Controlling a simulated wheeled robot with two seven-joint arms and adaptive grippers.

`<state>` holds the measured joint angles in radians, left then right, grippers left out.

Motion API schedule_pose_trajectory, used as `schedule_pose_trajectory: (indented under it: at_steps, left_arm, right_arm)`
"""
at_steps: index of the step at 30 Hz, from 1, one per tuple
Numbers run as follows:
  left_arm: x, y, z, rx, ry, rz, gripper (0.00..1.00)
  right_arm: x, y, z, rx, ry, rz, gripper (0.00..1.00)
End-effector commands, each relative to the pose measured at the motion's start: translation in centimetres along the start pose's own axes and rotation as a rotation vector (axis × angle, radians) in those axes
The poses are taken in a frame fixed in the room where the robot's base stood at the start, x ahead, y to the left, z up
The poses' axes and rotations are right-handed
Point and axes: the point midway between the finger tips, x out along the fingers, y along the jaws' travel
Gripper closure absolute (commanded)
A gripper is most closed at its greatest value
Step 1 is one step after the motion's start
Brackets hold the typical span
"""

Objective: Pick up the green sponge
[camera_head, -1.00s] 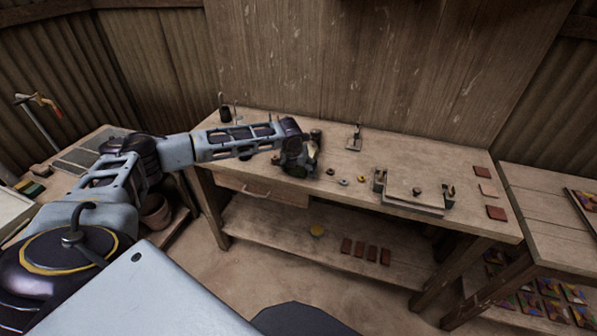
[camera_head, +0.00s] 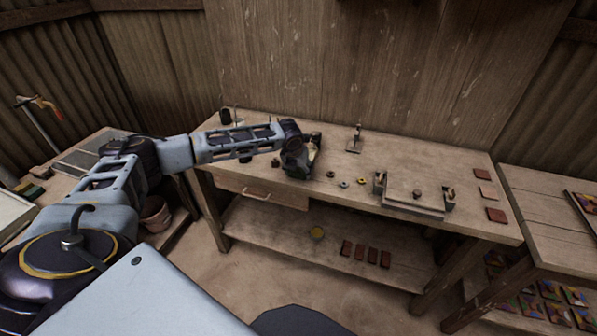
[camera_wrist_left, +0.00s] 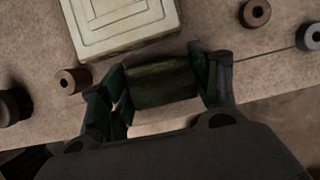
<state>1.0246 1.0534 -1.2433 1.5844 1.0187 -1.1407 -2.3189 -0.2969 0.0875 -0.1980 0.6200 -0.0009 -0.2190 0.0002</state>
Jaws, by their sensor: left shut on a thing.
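The green sponge (camera_wrist_left: 162,84) is a dark green block in the left wrist view. It sits between the two fingers of my left gripper (camera_wrist_left: 163,88), which is shut on it. In the head view my left gripper (camera_head: 297,160) is over the left part of the workbench, near its front edge. The sponge is hard to make out there, mostly hidden by the gripper. I cannot tell whether the sponge touches the bench top. My right gripper is not in view.
A pale square plate with ridged squares (camera_wrist_left: 124,22) lies just beyond the sponge. Small rings (camera_head: 344,183) lie right of the gripper. A metal press frame (camera_head: 412,195) stands further right on the bench (camera_head: 440,160). Red tiles (camera_head: 496,215) lie at the right end.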

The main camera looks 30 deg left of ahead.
Motion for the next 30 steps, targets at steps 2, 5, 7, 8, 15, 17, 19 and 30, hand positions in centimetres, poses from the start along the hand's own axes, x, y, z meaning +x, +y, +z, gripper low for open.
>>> schedule_pose_trajectory:
  at_steps: [2,5,7,8,15,17,19,30]
  left_arm:
    - [-0.6,0.0,0.3,0.0,-0.002,-0.001,0.54]
    - [-1.6,0.0,0.7,0.0,-0.002,-0.001,0.54]
    - [-2.4,0.0,1.1,0.0,-0.003,-0.001,0.54]
    - [-2.8,0.1,1.3,0.0,-0.003,0.0,0.54]
    - [-6.1,0.0,2.6,-0.001,-0.002,-0.001,0.54]
    - [-6.8,0.0,2.9,0.0,-0.003,-0.001,0.54]
    - [-7.6,0.0,3.2,0.0,-0.003,-0.001,0.54]
    - [-8.9,0.0,3.7,0.0,-0.001,0.0,0.54]
  right_arm:
    - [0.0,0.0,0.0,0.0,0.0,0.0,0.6]
    - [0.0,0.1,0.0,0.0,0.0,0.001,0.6]
    - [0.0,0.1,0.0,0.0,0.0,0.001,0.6]
    - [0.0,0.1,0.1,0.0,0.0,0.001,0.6]
    - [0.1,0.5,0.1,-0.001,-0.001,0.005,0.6]
    - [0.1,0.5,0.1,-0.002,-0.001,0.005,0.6]
    - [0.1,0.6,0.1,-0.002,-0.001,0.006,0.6]
    - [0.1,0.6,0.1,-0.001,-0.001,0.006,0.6]
